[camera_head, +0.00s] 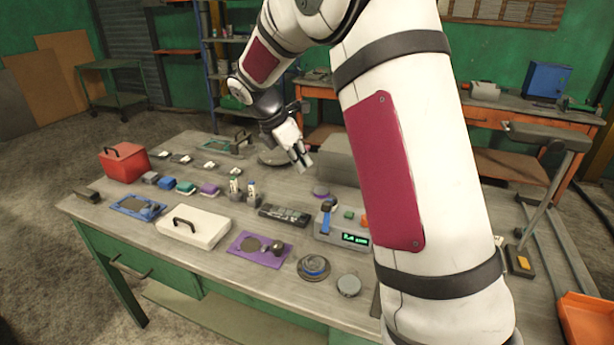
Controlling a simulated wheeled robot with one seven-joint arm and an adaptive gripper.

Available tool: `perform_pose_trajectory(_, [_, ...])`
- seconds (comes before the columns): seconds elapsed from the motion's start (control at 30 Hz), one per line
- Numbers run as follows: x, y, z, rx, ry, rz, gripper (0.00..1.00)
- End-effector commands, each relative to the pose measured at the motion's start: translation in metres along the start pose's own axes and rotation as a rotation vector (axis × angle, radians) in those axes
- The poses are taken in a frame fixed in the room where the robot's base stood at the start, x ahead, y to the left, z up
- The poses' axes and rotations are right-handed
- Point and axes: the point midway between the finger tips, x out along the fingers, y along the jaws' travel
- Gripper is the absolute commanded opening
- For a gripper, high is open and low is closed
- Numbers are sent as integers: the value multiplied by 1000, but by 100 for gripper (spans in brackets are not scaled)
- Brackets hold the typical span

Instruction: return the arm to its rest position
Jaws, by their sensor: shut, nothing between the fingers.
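My white arm with dark red panels crosses the right half of the head view and hides part of the table. Its wrist bends down to my gripper (303,160), which hangs above the back middle of the workbench (205,255). The gripper is shut and empty. It is near a round grey plate (272,158) and left of a grey box (340,163), and I cannot tell the exact height above the bench.
A red box (124,163), a white lidded case (193,228), a purple mat (259,248) and a scale with a green display (345,232) stand on the bench. A blue-framed shelf (212,75) and a back bench (482,113) stand behind.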

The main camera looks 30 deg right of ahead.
Motion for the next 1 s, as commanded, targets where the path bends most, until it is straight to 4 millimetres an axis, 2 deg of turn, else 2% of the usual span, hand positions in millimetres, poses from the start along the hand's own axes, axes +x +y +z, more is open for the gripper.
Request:
perform_pose_trajectory(0.13, [-12, 1, 2, 2, 0, 1, 0])
perform_pose_trajectory(0.33, [-16, 0, 2, 3, 1, 0, 0])
perform_pose_trajectory(0.47, [-28, -8, 2, 55, 11, 14, 0])
perform_pose_trajectory(0.57, [-51, -27, 1, 163, 37, 37, 0])
perform_pose_trajectory(0.67, [-78, -55, -3, 318, 78, 63, 0])
perform_pose_trajectory(0.8, [-110, -98, -11, 552, 152, 92, 0])
perform_pose_trajectory(1.0, [-144, -161, -28, 878, 278, 112, 0])
